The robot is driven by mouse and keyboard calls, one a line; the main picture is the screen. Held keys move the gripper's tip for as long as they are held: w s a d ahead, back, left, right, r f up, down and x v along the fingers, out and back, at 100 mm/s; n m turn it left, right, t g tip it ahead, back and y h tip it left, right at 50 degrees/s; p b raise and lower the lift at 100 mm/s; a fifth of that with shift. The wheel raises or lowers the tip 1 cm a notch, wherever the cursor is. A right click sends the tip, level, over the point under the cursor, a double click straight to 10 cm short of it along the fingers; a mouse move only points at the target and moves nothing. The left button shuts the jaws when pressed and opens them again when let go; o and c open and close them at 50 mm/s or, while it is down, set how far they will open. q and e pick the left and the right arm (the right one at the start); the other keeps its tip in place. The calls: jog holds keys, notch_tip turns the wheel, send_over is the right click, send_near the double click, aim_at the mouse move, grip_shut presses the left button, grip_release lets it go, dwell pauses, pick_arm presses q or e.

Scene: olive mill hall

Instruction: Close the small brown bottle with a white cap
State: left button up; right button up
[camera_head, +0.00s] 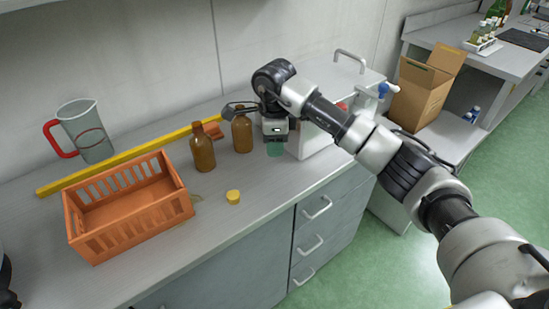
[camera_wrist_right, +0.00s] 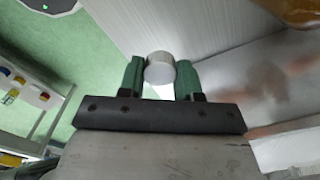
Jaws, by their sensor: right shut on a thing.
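My right gripper (camera_head: 275,149) points down over the counter, just right of the brown bottles. In the right wrist view its green fingers (camera_wrist_right: 160,78) are shut on a white cap (camera_wrist_right: 160,68). The cap is hidden in the head view. One brown bottle (camera_head: 242,133) stands upright beside the gripper, its top partly covered by a dark part of my arm. A second brown bottle (camera_head: 203,152) stands upright to its left, with no cap visible. My left gripper is not visible.
An orange crate (camera_head: 186,207) stands left of the bottles, with a yellow cap (camera_head: 233,197) to its right. A yellow bar (camera_head: 110,161) lies behind, near a measuring jug (camera_head: 86,130). A white box-like device (camera_head: 310,140) is close right of the gripper. The counter's front is mostly clear.

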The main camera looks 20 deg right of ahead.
jog(key=shift+r, duration=0.4)
jog(key=s+d+f+n, duration=0.1)
jog(key=s+f+n, duration=0.2)
jog(key=s+n, duration=0.7)
jog(key=s+d+f+n, duration=0.1)
jog(key=s+f+n, duration=0.2)
jog(key=s+n, duration=0.7)
jog(key=shift+s+f+n, duration=0.15)
jog(key=shift+s+n, duration=0.25)
jog(key=shift+s, duration=0.45)
jog(key=shift+w, duration=0.1)
